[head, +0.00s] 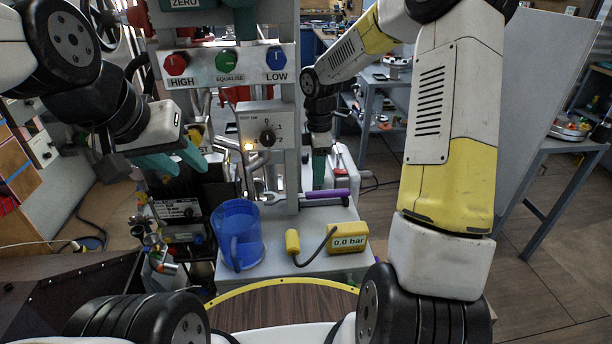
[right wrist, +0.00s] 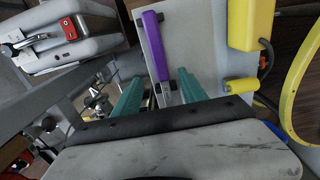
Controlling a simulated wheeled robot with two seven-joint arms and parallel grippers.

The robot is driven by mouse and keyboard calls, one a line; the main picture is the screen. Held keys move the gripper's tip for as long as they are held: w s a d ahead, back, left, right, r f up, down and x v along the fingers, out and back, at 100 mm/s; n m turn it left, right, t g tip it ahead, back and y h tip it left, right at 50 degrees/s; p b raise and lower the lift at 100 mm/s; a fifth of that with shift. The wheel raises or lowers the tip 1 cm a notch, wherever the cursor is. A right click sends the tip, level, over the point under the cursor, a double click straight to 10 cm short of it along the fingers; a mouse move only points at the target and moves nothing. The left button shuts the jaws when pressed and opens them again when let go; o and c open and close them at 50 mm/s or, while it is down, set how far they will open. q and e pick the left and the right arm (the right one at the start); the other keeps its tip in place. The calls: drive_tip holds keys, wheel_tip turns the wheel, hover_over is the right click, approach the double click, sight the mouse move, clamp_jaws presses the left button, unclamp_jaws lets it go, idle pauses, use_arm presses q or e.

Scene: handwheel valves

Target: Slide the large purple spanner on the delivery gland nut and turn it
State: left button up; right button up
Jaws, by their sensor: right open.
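The spanner (head: 325,194) has a purple handle and a metal jaw end pointing left. It lies on the grey bench top by the valve panel. In the right wrist view its purple handle (right wrist: 155,45) runs down between the fingers. My right gripper (head: 318,170) is open, with teal fingers over the spanner. In the right wrist view the fingers (right wrist: 160,93) stand apart on either side of it; I cannot tell whether they touch it. My left gripper (head: 175,159) is open and empty, left of the panel. I cannot make out the delivery gland nut for certain.
A blue jug (head: 237,234) and a yellow gauge (head: 348,238) reading 0.0 bar, with a cabled yellow piece (head: 292,242), stand on the front of the bench. The panel (head: 228,65) carries HIGH, EQUALISE and LOW knobs. Pipes and fittings crowd the area below it.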

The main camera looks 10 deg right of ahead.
sight(318, 193)
wheel_tip(318, 193, down, 7)
drive_tip(key=shift+d+f, duration=0.1)
clamp_jaws()
idle(0.4)
